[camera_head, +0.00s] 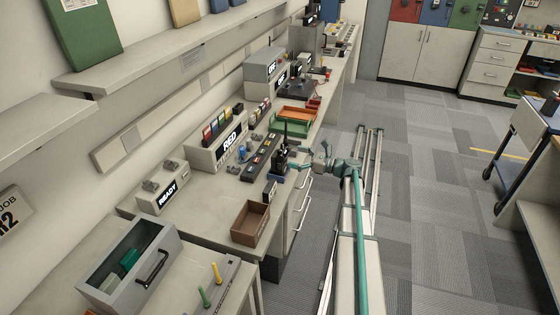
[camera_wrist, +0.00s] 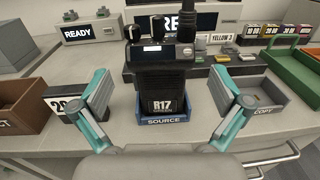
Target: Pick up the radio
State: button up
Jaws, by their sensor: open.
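The radio (camera_wrist: 161,82) is black, with knobs and a thick antenna on top and a label reading R17. In the wrist view it stands upright in a blue holder (camera_wrist: 163,122) marked SOURCE. My gripper (camera_wrist: 164,110) is open, with one teal finger on each side of the radio and a visible gap to both sides. In the head view the radio (camera_head: 281,155) is small and dark at the bench's front edge, with my gripper (camera_head: 290,167) beside it. Exact finger depth relative to the radio cannot be told.
A COPY tray (camera_wrist: 262,98) lies right of the radio. A brown bin (camera_wrist: 18,108) and a small numbered block (camera_wrist: 72,104) are to the left. Behind stand the READY box (camera_wrist: 88,33) and the RED box (camera_head: 216,143). A green tray (camera_head: 290,127) sits farther along the bench.

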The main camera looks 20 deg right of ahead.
aim_at(281, 152)
jog(key=shift+p+x, duration=1.3)
jog(key=shift+x, duration=1.9)
jog(key=c, duration=1.2)
jog(key=shift+c, duration=0.9)
